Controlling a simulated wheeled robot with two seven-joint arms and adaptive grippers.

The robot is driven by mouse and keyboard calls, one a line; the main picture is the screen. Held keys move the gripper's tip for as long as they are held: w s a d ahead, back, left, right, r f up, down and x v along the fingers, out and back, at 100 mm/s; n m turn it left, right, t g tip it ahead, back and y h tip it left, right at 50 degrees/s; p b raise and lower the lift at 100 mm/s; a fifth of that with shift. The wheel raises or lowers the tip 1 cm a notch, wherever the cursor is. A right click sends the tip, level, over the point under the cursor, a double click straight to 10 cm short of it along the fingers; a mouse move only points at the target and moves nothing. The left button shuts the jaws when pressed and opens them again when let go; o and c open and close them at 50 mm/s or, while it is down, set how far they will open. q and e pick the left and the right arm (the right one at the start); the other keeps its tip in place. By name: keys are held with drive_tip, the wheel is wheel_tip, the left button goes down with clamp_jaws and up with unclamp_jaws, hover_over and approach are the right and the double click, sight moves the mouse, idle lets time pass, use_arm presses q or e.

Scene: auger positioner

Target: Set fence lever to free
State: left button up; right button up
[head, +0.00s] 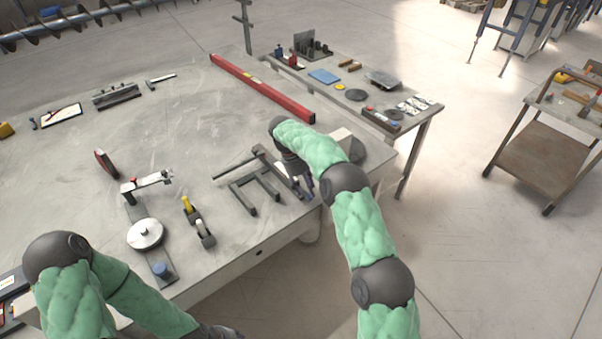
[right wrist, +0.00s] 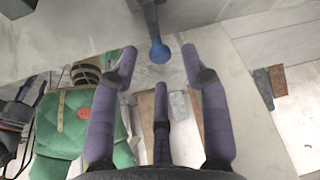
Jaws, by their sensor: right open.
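A lever with a blue ball knob (right wrist: 159,51) shows in the right wrist view, its dark arm coming down from the top edge. My right gripper (right wrist: 156,58) is open, with its purple fingers on either side of the knob and no clear contact. In the head view my right gripper (head: 306,186) is small, at the right end of a grey fence-like frame (head: 254,190) near the table's front edge; the lever is not clear there. The lever's setting cannot be read.
On the large grey table (head: 200,115) stand a silver handwheel (head: 145,233), a blue knob (head: 160,270), a yellow-topped clamp (head: 188,206) and a long red level (head: 262,88). A smaller table (head: 425,112) with parts is behind right; a cart (head: 545,150) stands farther right.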

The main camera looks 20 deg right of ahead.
drive_tip(key=v, duration=1)
drive_tip(key=shift+r, duration=0.15)
